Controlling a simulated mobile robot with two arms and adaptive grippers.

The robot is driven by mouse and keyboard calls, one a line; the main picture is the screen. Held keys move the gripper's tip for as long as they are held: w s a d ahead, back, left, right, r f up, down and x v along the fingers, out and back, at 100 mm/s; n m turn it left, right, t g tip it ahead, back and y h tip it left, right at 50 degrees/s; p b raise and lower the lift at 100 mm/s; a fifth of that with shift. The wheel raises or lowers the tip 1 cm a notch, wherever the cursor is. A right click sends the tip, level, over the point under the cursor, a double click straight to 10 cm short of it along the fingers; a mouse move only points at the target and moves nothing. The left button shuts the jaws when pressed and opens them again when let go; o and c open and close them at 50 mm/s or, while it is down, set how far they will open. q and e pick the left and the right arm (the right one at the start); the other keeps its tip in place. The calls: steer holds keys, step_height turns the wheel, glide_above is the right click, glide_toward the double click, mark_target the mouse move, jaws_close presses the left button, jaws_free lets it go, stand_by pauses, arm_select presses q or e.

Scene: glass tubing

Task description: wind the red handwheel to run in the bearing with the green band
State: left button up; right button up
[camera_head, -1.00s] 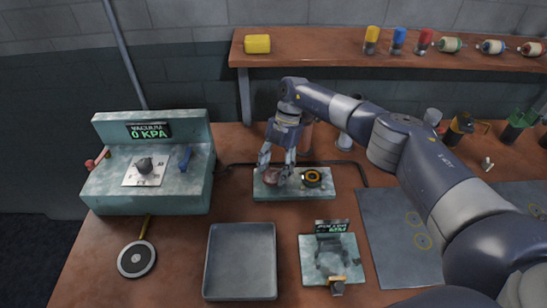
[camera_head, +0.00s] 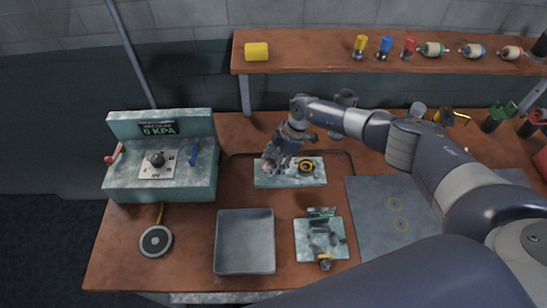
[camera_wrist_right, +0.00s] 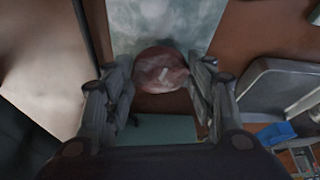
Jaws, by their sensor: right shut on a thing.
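The red handwheel (camera_wrist_right: 162,70) lies between the two fingers of my right gripper (camera_wrist_right: 163,84) in the wrist view. It is a dull reddish disc with a small pale mark. In the head view my right gripper (camera_head: 276,158) reaches down to the left end of a pale green block (camera_head: 290,180) and is shut on the handwheel, which it mostly hides. A black and yellow ring part (camera_head: 307,167) sits on the right of that block. A bearing with a green band (camera_head: 433,49) lies on the back shelf. My left gripper is not in view.
A vacuum console (camera_head: 160,180) reading 0 KPA stands at left. A grey tray (camera_head: 245,270) and a small gauge stand (camera_head: 338,250) are in front. The shelf (camera_head: 300,52) holds several coloured parts. A grey mat (camera_head: 370,225) lies under my right arm.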

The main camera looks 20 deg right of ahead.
steer(key=shift+m, duration=0.3)
steer(key=o, duration=1.1)
steer(key=shift+c, duration=0.2)
steer(key=shift+d+r, duration=0.15)
steer(key=shift+r, duration=0.05)
steer(key=v, duration=1.1)
steer(key=shift+s+r, duration=0.2)
steer(key=shift+r, duration=0.05)
